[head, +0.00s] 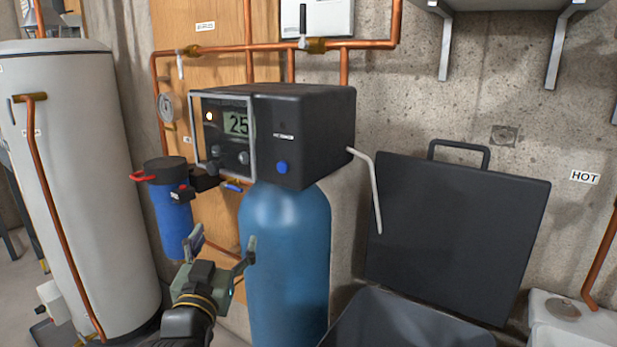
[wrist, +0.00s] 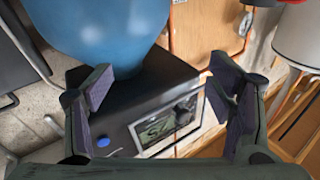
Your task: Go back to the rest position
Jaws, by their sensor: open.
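My gripper (head: 222,250) is open and empty in the head view, in front of the blue tank and below the black control head (head: 290,130). In the wrist view my gripper (wrist: 165,95) shows its two fingers wide apart with nothing between them. The control head also shows in the wrist view (wrist: 120,110), upside down, behind the fingers. Its display (head: 238,123) reads 25, with a lit orange lamp, and a blue button (head: 282,168) is on its side. The blue tank (head: 285,250) stands under it.
A white water heater (head: 75,170) stands at the left. A blue filter (head: 170,215) with a red handle hangs beside the control head. Copper pipes (head: 270,46) run above. A dark lid (head: 455,235) leans on the wall behind a dark bin (head: 405,325). A white basin (head: 570,320) is at the right.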

